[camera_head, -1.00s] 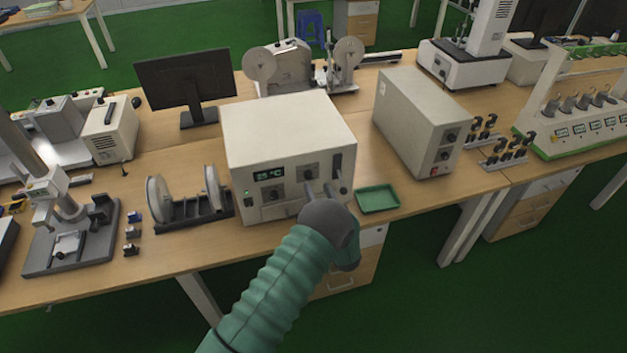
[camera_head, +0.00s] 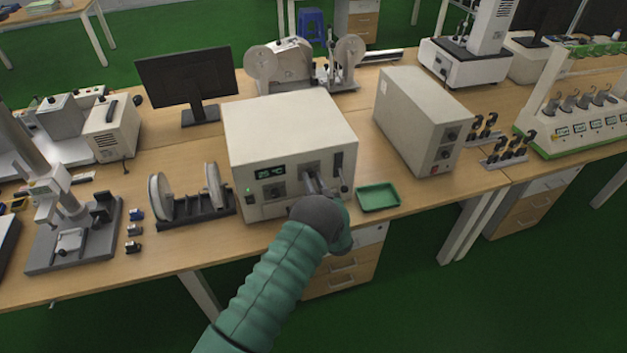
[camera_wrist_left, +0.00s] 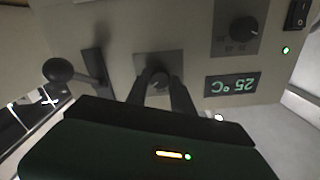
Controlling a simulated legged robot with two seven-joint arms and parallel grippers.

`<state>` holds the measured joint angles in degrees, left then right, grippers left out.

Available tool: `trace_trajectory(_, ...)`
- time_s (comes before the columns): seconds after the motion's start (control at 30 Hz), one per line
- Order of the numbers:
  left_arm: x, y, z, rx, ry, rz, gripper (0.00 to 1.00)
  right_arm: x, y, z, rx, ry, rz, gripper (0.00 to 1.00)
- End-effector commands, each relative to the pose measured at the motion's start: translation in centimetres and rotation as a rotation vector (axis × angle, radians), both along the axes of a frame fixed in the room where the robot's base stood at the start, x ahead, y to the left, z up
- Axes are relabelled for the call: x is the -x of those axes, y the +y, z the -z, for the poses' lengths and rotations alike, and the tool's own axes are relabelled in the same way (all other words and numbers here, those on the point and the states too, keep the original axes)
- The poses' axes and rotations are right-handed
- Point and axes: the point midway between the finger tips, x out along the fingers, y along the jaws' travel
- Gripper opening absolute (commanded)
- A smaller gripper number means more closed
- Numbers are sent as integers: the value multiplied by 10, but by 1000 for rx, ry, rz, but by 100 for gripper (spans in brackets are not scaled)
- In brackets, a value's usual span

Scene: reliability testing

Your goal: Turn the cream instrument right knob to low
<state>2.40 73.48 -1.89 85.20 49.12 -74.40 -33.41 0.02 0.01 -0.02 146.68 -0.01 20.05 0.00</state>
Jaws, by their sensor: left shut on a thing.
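The cream instrument (camera_head: 290,130) stands on the bench with a green 25 °C display (camera_head: 270,171) on its front. Its left knob (camera_head: 274,190) is below the display and also shows in the left wrist view (camera_wrist_left: 243,29), which is upside down. The right knob (camera_wrist_left: 157,77) sits on a grey plate (camera_wrist_left: 158,62) beside the display. My left gripper (camera_head: 313,184) points at this plate, its two fingers closed around the right knob, as the left wrist view shows (camera_wrist_left: 159,80). The fingers partly hide the knob, so its pointer cannot be read. My right gripper is out of view.
A ball-ended lever (camera_wrist_left: 60,70) is close beside the gripper on the instrument's front. A green tray (camera_head: 378,197) lies to the right. A second cream box (camera_head: 420,115) stands farther right. A reel stand (camera_head: 190,205) is on the left.

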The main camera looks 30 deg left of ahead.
Motion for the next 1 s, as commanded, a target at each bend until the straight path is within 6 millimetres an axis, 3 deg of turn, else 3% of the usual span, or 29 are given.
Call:
trace_trajectory(0.47, -2, -2, 3, 41, -44, 5, 0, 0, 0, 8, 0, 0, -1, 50)
trace_trajectory(1.0, -2, -2, 6, 323, -376, 5, 0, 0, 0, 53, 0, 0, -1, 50)
